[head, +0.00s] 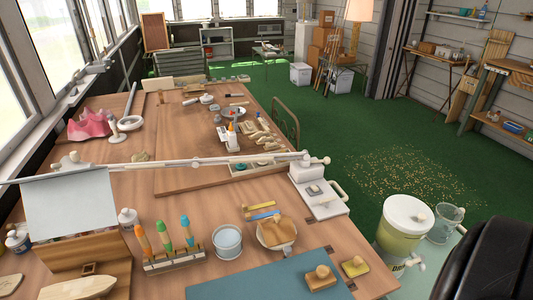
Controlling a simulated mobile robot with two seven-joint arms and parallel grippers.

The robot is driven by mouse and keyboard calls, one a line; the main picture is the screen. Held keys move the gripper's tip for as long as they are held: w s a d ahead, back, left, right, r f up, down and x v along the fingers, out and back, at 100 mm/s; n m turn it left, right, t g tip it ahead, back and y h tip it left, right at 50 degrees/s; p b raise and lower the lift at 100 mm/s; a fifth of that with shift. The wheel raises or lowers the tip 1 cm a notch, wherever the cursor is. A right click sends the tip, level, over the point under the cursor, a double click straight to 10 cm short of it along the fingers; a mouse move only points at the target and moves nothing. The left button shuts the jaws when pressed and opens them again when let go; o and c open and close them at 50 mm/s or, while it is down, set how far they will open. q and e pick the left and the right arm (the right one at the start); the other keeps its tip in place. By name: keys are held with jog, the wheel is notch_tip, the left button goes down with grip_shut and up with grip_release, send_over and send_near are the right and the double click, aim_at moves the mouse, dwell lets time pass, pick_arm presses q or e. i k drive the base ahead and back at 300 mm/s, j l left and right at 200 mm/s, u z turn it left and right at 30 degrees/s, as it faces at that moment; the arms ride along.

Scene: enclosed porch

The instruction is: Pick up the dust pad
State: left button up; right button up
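No label marks the dust pad, and I cannot tell for certain which item it is. A tan block with a round knob (320,278) lies on the front right of the blue-grey mat (262,282). A yellow pad with a small knob (354,267) lies just right of it, by the mat's right edge. Both lie at the near right of the wooden workbench (180,228), with nothing on top of them.
A cream bowl (276,233), a pale blue cup (227,242) and a rack of coloured-handled tools (172,261) stand behind the mat.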

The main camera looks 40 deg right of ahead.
aim_at(358, 265)
jog(key=l+z, duration=0.2)
jog(key=z, duration=1.95)
jog(key=u, duration=2.2)
jog(key=k+l, duration=0.3)
jog(key=z, duration=1.7)
